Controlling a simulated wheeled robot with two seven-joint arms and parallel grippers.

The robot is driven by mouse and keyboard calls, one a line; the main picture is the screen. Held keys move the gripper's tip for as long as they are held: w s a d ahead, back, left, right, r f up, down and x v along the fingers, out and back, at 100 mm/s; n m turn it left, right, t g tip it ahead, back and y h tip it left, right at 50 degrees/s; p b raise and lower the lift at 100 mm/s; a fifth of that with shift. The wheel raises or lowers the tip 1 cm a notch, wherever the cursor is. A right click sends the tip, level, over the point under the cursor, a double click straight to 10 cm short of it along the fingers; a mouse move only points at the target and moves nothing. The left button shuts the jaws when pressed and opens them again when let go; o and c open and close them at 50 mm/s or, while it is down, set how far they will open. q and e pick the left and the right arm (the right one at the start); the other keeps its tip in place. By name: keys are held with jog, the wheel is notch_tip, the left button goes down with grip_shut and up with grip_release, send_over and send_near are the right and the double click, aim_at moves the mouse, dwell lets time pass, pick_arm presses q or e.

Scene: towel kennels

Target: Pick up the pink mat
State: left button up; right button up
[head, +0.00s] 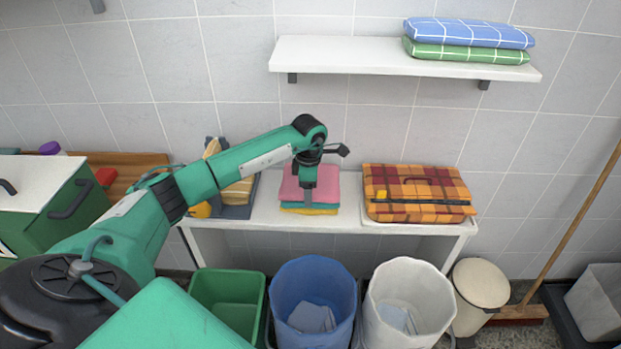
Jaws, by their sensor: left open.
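The pink mat (325,190) is a folded cloth on top of a small stack on the white table. A teal cloth and a yellow cloth (318,211) lie under it. My left arm reaches in from the left, and my left gripper (308,205) points down over the stack. It is open and covers part of the pink mat's front. I cannot tell whether the fingers touch the mat. My right gripper is not in view.
An orange plaid case (416,193) sits right of the stack. A shelf (340,56) with folded towels (468,42) hangs above. A green bin (228,300), blue bin (290,280) and white bin (412,275) stand in front. A broom (575,225) leans at right.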

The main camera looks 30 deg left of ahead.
pick_arm(q)
jog(key=shift+f, duration=0.15)
jog(key=c, duration=1.1)
